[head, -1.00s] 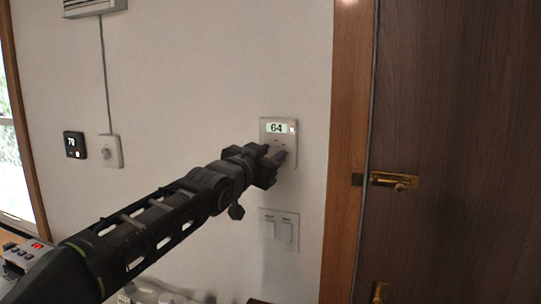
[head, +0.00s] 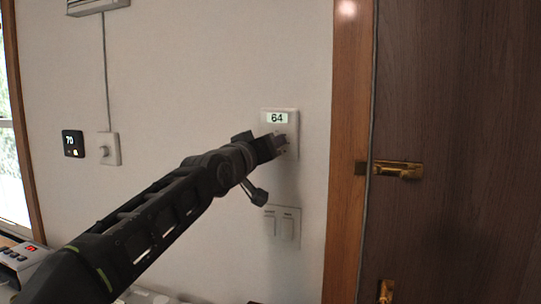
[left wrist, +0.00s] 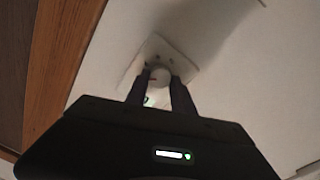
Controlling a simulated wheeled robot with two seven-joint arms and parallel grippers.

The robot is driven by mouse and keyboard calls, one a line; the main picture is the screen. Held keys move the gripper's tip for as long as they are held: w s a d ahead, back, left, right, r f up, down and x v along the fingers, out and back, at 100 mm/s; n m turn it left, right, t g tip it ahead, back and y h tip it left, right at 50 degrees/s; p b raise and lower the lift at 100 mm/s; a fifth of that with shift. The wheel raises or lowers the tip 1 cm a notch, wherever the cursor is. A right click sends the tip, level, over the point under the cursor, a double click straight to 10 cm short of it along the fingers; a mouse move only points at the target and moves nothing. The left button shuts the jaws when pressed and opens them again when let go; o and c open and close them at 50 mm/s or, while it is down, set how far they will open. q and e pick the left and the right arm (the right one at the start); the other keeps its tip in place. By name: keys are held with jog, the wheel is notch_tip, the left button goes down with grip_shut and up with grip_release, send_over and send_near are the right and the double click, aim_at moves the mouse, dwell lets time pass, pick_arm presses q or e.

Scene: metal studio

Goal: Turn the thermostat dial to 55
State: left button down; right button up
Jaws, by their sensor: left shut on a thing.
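The thermostat (head: 289,119) is a pale wall plate whose green-lit display (head: 277,118) reads 64. My left gripper (head: 280,144) is at the lower part of the plate and covers most of the dial in the head view. In the left wrist view the thermostat plate (left wrist: 184,61) lies beyond my fingers. The round white dial (left wrist: 159,75) sits between the two dark fingers (left wrist: 158,92), and they are shut on it. My right gripper is not in view.
Two light switches (head: 282,222) are just below the thermostat. A wooden door frame (head: 343,150) and a dark door with a brass latch (head: 398,170) stand to the right. A black display reading 70 (head: 73,143) and a white knob plate (head: 109,149) are on the wall at left.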

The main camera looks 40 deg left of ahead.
pick_arm(q)
jog(key=shift+f+n+y+p, duration=0.1)
jog(key=shift+n+y+p, duration=0.3)
jog(key=shift+n, duration=2.3)
jog(key=shift+f+n+y+p, duration=0.1)
jog(key=shift+n+p, duration=0.55)
jog(key=shift+n, duration=2.05)
jog(key=c, duration=1.1)
grip_release()
